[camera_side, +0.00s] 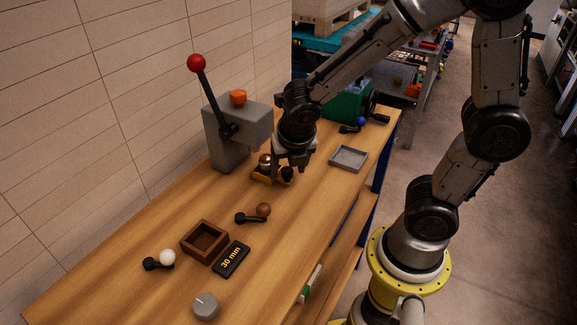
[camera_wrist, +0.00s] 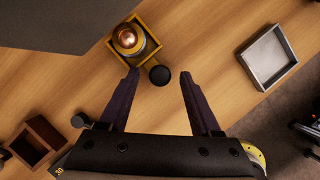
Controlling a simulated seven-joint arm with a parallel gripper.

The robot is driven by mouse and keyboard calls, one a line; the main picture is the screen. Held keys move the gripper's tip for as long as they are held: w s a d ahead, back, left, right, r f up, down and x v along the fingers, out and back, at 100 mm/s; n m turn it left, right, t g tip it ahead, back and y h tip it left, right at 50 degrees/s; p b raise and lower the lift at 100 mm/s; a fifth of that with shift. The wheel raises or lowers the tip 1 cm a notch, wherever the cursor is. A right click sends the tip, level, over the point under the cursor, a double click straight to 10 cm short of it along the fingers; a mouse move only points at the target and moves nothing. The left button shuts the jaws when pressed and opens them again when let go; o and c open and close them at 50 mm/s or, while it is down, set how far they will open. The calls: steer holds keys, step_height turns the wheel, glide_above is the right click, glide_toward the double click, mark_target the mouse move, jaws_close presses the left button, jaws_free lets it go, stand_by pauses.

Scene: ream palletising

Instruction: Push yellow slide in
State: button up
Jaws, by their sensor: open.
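The yellow slide (camera_side: 266,180) sits on the bench at the foot of the grey lever press (camera_side: 228,150). It carries a copper-topped round piece (camera_wrist: 127,38) and has a black knob (camera_wrist: 160,75) on its near side. In the wrist view the slide's yellow frame (camera_wrist: 151,27) lies just ahead of the fingers. My gripper (camera_side: 293,164) is above the knob end of the slide, open and pointing down. In the wrist view the knob shows between the fingertips, with a gap on both sides. I cannot tell the height of the fingertips against the knob.
The press has a raised red-ball lever (camera_side: 196,63). A grey tray (camera_side: 349,158) lies to the right. A brown-ball handle (camera_side: 262,210), a wooden box (camera_side: 204,241), a "30 mm" block (camera_side: 231,260), a white-ball handle (camera_side: 167,257) and a grey knob (camera_side: 206,306) lie nearer. A green machine (camera_side: 350,104) stands behind.

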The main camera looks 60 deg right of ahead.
jaws_close()
steer(key=shift+w, duration=0.1)
stand_by(1.2)
